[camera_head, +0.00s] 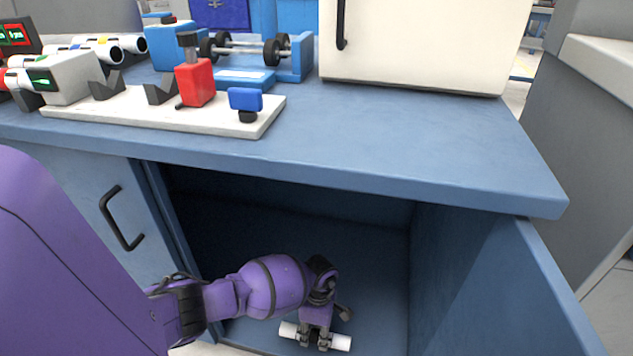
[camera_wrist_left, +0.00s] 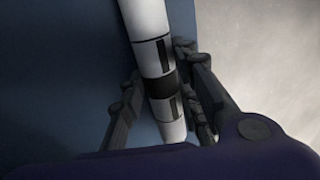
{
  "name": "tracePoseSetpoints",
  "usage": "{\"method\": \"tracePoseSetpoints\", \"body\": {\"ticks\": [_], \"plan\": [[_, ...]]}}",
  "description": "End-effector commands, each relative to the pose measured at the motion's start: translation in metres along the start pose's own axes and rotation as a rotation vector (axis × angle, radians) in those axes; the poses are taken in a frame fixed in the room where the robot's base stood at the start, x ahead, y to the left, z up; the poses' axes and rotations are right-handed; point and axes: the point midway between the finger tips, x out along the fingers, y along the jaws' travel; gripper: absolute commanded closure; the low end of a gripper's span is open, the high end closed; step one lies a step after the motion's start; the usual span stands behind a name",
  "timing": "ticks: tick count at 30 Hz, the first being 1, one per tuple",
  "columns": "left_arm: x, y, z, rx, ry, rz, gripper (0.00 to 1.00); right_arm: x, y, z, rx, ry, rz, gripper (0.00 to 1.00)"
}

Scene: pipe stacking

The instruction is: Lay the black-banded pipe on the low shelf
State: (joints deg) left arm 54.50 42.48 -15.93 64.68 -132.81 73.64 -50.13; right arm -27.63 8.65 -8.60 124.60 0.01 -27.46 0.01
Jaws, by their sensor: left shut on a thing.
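The black-banded pipe is white with a black band and black marks. In the left wrist view the pipe (camera_wrist_left: 150,48) runs from the top down between the fingers. My left gripper (camera_wrist_left: 163,108) is shut on it around the banded part. In the head view the pipe (camera_head: 340,342) lies crosswise in my left gripper (camera_head: 314,340), low inside the open cabinet. The low shelf (camera_head: 375,290) is the blue cabinet floor under and behind it. I cannot tell whether the pipe touches the shelf. My right gripper is not in view.
The blue counter (camera_head: 400,130) overhangs the cabinet opening. The open door (camera_head: 530,290) bounds it on the right, and a closed door (camera_head: 90,200) on the left. Pipes, a red block (camera_head: 195,84) and a white fixture board (camera_head: 130,112) stand on the counter.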

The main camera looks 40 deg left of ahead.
Motion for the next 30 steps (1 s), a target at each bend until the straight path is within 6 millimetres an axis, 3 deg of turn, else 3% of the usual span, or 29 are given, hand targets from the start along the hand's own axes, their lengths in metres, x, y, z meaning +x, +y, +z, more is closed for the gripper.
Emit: {"method": "tracePoseSetpoints", "body": {"ticks": [18,19,21,24,30], "plan": [[0.009,0.002,0.000,0.001,0.001,0.000,0.98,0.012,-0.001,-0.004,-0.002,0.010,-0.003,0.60],[0.009,0.002,0.000,0.001,0.000,0.000,0.66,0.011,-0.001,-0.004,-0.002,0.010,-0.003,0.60],[0.009,0.002,0.000,0.001,0.000,0.000,0.57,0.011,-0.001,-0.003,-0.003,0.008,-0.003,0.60],[0.009,0.002,0.000,0.001,0.000,0.000,0.48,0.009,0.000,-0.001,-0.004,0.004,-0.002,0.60],[0.009,0.002,0.000,0.000,0.000,0.000,0.48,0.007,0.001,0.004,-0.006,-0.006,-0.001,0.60]]}}
